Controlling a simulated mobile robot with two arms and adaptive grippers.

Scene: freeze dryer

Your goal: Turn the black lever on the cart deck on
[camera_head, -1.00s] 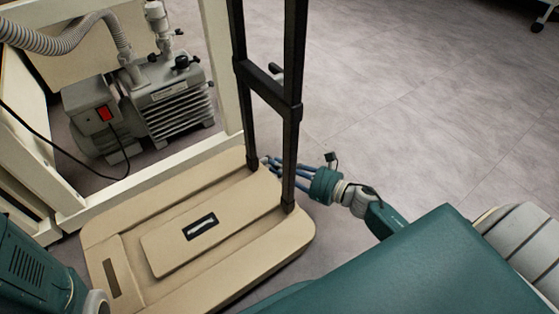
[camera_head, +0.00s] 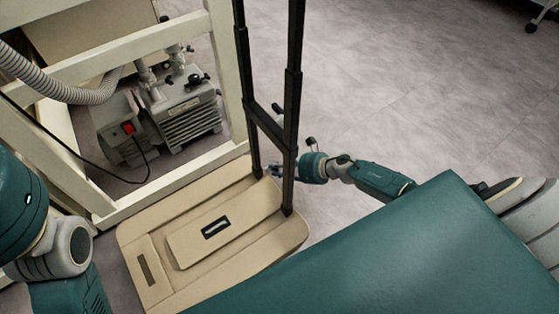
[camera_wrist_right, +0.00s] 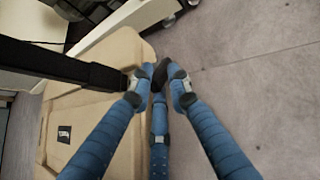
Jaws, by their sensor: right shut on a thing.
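The cream cart deck (camera_head: 180,262) lies on the floor, with two black upright posts of its handle frame (camera_head: 291,110) rising from it. My right gripper (camera_head: 272,171) reaches in from the right, past the posts, low at the deck's far right edge. In the right wrist view its blue fingers (camera_wrist_right: 158,82) are closed together around a small dark piece, which looks like the black lever (camera_wrist_right: 146,71); the fingertips hide most of it. The head view does not show the lever clearly. My left gripper is out of view.
A grey pump (camera_head: 180,110) with a red switch stands inside a cream frame (camera_head: 178,175) at the left. A ribbed hose (camera_head: 65,88) hangs there. The deck has a black inset (camera_head: 216,228).

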